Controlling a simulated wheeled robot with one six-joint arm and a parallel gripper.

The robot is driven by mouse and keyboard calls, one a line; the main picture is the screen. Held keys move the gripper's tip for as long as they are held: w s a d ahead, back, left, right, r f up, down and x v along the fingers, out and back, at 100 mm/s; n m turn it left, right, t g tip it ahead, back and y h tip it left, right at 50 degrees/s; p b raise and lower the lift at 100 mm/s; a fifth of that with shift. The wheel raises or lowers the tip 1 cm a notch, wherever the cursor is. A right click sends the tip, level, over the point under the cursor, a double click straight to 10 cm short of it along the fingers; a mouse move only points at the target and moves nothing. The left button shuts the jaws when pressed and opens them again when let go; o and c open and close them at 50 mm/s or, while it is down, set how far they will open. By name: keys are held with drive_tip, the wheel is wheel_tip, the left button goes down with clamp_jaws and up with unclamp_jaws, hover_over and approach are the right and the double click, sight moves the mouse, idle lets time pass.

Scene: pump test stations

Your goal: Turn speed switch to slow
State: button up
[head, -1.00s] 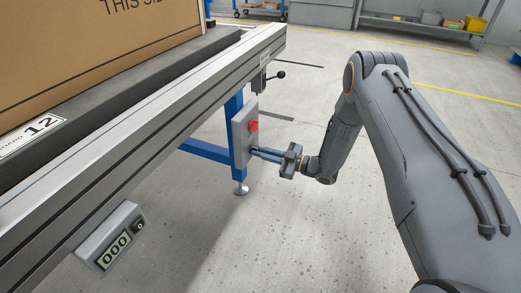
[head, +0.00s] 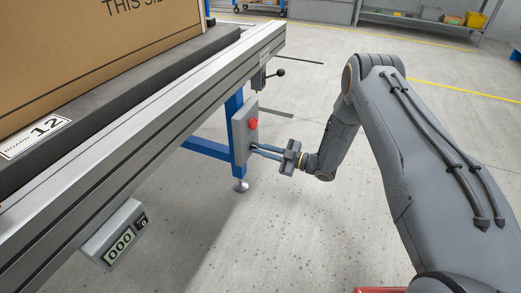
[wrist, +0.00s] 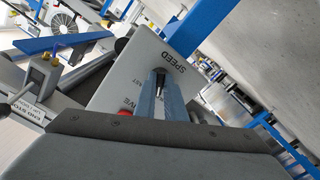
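The grey control box (head: 240,137) with a red button (head: 252,124) is mounted on the blue leg of the conveyor. In the wrist view its tilted panel (wrist: 130,75) reads SPEED beside a small switch (wrist: 160,76). My gripper (head: 253,148) reaches the box from the right, below the red button. In the wrist view the blue fingers of my gripper (wrist: 160,90) lie close together, one on each side of the switch lever, and appear shut on it. The fingers cover part of the switch and lettering, so its setting is unclear.
The conveyor rail (head: 150,120) runs along the left with a large cardboard box (head: 90,60) on it. A counter display (head: 120,245) reading 000 hangs from the rail. A black-knobbed lever (head: 280,72) sticks out beyond the control box.

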drive_tip(key=o, duration=0.3)
drive_tip(key=shift+d, duration=0.1)
drive_tip(key=shift+o, duration=0.2)
drive_tip(key=p+v, duration=0.2)
drive_tip(key=v, duration=0.5)
drive_tip(key=shift+s+d+p, duration=0.15)
drive_tip(key=shift+d+p, duration=0.1)
drive_tip(key=shift+p, duration=0.05)
